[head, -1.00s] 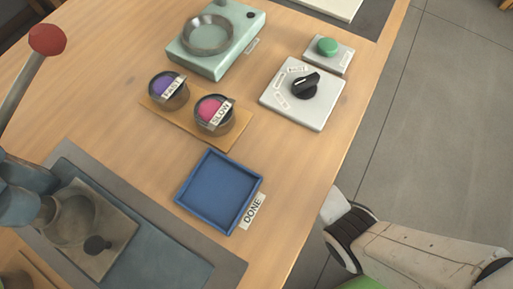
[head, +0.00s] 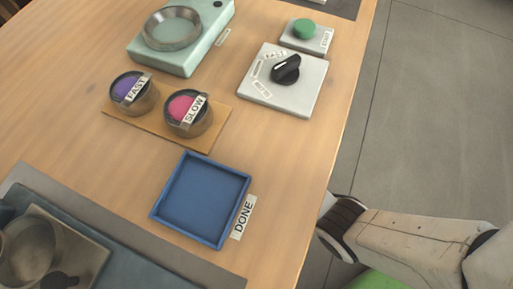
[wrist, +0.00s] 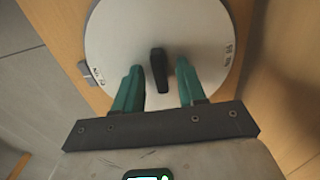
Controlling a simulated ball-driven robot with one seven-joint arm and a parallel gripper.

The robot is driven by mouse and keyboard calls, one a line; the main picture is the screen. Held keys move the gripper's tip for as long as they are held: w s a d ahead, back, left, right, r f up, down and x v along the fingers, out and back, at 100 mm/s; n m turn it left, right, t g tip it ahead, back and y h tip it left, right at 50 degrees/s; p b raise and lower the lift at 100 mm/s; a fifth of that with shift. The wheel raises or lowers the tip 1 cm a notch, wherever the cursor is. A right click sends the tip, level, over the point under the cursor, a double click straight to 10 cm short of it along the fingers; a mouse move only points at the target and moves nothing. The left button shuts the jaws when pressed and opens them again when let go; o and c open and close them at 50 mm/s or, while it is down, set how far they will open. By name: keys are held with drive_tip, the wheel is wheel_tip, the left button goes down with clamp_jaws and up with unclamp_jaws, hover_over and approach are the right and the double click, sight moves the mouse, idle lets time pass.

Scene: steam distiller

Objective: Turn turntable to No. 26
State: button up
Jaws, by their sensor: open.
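The turntable (wrist: 198,28) is a pale round disc in the wrist view, with a black bar-shaped handle (wrist: 159,72) at its middle. Small printed labels sit near its rim at left (wrist: 99,77) and right (wrist: 229,50); their numbers are too blurred to read surely. A small grey block (wrist: 87,70) stands at the disc's left edge. My gripper (wrist: 159,79) is open, its two green fingers on either side of the handle with gaps between. Contact and exact height cannot be told. The turntable and gripper do not show in the head view.
Grey floor (head: 430,110) lies right.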

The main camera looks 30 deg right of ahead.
clamp_jaws()
idle(0.3)
idle(0.4)
